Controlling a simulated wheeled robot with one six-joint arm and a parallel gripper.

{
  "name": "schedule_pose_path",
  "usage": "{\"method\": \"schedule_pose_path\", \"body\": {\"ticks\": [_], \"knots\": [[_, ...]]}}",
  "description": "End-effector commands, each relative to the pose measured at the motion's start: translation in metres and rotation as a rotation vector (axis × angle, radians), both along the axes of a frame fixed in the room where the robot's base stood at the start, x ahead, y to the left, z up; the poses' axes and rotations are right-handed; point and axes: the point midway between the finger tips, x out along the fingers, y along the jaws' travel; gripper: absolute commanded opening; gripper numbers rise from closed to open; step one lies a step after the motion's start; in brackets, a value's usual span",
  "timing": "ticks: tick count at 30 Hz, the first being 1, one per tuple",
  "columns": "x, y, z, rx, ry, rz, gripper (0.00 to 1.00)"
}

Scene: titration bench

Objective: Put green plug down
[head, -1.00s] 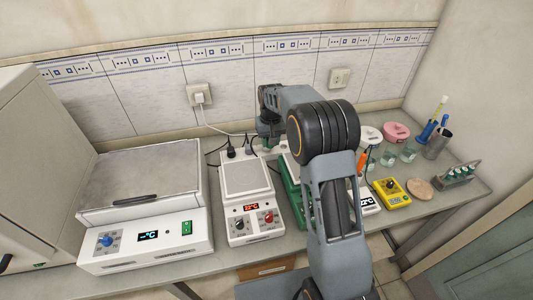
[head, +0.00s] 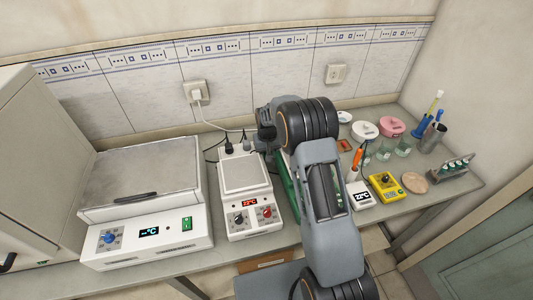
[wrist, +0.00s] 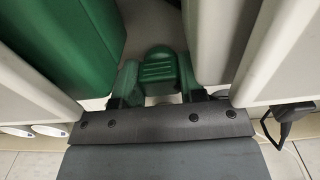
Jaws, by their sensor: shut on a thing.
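The green plug (wrist: 158,70) is in the middle of the wrist view, its ribbed top facing the camera. My gripper (wrist: 158,84) is shut on it, with one finger on each side. The plug's lower end and anything under it are hidden. In the head view my arm hides the plug, and my gripper's fingers cannot be made out behind the white hotplate, near the wall.
A green device (wrist: 70,45) stands close left of the gripper in the wrist view. In the head view, a white hotplate (head: 245,172) and a larger white heater (head: 145,235) stand left of my arm. A yellow meter (head: 385,186) is at right.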

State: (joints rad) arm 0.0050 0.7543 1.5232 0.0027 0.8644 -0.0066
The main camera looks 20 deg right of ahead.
Motion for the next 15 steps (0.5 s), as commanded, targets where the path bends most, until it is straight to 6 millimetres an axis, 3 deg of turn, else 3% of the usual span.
{"method": "schedule_pose_path", "body": {"ticks": [15], "knots": [[0.0,0.0,-0.013,0.0,0.001,0.0,0.0]]}}
